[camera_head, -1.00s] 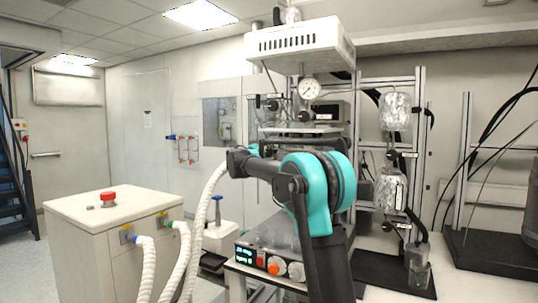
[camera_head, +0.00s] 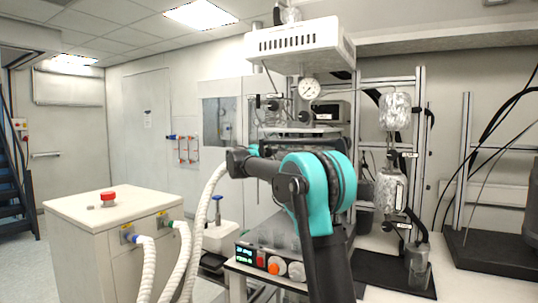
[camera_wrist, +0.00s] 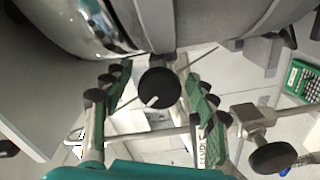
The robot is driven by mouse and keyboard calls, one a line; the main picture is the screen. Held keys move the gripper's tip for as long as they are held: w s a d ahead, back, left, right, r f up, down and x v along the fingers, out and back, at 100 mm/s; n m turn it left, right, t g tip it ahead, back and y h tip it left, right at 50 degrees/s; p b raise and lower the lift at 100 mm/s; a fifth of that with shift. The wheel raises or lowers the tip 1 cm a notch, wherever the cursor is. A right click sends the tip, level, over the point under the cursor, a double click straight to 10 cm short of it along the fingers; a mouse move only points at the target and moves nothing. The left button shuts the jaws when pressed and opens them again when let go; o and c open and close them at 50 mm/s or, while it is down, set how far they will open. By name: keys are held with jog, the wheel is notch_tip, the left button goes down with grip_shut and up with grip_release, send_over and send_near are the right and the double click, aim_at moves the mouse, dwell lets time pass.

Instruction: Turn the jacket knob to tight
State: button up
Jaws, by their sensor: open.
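A round black knob (camera_wrist: 159,88) with a white pointer mark shows near the middle of the wrist view, just below the shiny vessel and its grey band. It looks like the jacket knob. Its pointer is aimed down and to the left. My gripper (camera_wrist: 156,77) is open, with one green-padded finger to the left of the knob and the other to the right. Gaps show between the knob and both fingers. I cannot tell how far the fingertips reach along its depth. In the head view my arm hides the knob and my gripper.
A second black knob on a metal clamp (camera_wrist: 272,156) is at the lower right of the wrist view. Shiny vessel (camera_wrist: 95,22) fills the upper left. In the head view, a pressure gauge (camera_head: 309,88) sits above my arm, and a control box (camera_head: 262,262) stands below.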

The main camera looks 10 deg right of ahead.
jog(key=v, duration=1.2)
